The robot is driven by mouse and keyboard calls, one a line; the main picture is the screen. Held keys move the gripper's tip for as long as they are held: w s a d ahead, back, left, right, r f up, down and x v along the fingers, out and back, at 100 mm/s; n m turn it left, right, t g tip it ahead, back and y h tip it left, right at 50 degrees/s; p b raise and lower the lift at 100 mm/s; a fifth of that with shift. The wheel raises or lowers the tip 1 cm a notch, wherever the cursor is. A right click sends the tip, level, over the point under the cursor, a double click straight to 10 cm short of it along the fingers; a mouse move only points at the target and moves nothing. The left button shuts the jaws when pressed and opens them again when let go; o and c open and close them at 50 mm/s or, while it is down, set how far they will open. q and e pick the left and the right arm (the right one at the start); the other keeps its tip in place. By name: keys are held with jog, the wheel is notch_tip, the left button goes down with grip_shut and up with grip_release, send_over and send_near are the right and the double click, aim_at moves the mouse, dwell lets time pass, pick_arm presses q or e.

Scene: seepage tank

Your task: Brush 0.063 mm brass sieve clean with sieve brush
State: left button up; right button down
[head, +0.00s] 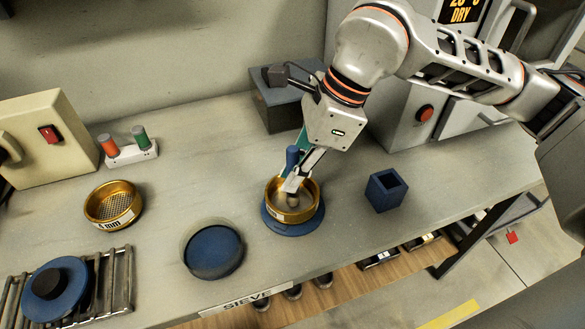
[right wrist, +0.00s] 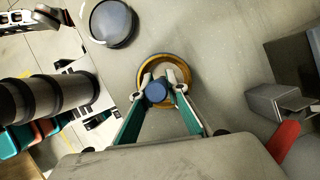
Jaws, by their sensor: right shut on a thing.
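A brass sieve (head: 313,207) sits on a round blue base (head: 285,231) near the middle of the bench; its label is too small to read. The sieve also shows in the right wrist view (right wrist: 182,69) as a gold ring. My right gripper (head: 293,180) reaches down over the sieve and is shut on the sieve brush (head: 292,155), whose blue handle end shows between the fingers in the right wrist view (right wrist: 157,93). The brush is upright, its lower end inside the sieve ring; the fingers hide whether it touches the mesh. My left gripper is not in view.
A second brass sieve (head: 113,205) marked 4 mm stands at the left. A round pan with a blue bottom (head: 213,251) lies left of the base. An open blue block (head: 385,190) stands to the right. A dark grey box (head: 283,103) stands behind. A rack (head: 122,279) is front left.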

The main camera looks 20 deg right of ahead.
jog(key=shift+s, duration=0.6)
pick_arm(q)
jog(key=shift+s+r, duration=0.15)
pick_arm(e)
jog(key=shift+s, duration=0.6)
jog(key=shift+w+a, duration=0.1)
jog(key=shift+w, duration=0.1)
jog(key=shift+w, duration=0.9)
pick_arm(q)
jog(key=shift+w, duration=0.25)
pick_arm(e)
jog(key=shift+w, duration=0.15)
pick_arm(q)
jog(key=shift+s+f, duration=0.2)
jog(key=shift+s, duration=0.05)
pick_arm(e)
jog(key=shift+w, duration=0.1)
jog(key=shift+w, duration=0.35)
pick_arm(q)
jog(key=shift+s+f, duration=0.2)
pick_arm(e)
jog(key=shift+w, duration=0.7)
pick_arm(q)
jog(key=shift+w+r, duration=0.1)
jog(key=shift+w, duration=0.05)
